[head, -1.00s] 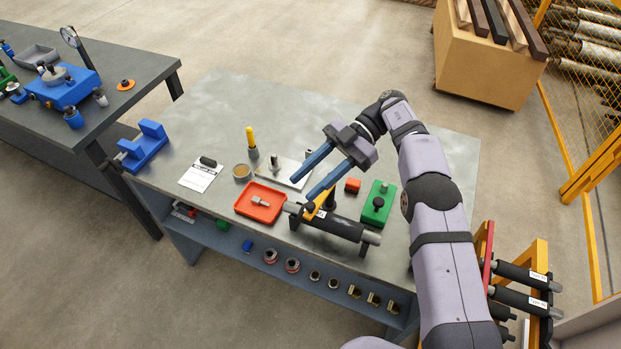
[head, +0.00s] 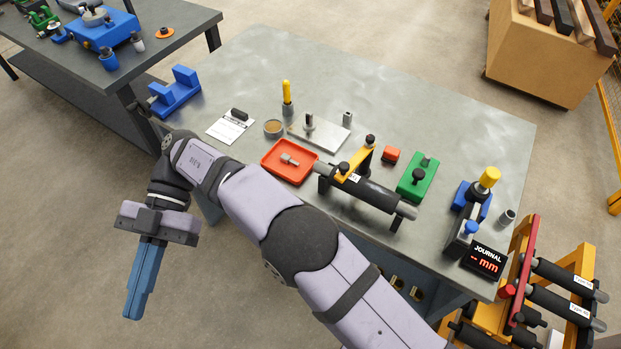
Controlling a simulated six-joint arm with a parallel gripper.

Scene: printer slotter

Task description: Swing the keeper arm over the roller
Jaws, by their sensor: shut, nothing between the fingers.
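The black roller (head: 376,194) lies on its stand near the front edge of the table, with a grey shaft at each end. The yellow keeper arm (head: 356,160) runs from a dark-topped post behind the roller forward to a black knob. Its front end appears above the roller's left part, beside a white label; I cannot tell whether it touches. My gripper (head: 133,308) is shut and empty, with its blue fingers pointing down. It is out over the floor left of the table's front edge, well apart from the keeper arm.
An orange-red tray (head: 273,172) with a small metal part sits left of the roller. A green block (head: 417,180) and a journal display (head: 484,259) stand to the right. My arm crosses the table's front edge. The table's back (head: 400,90) is clear.

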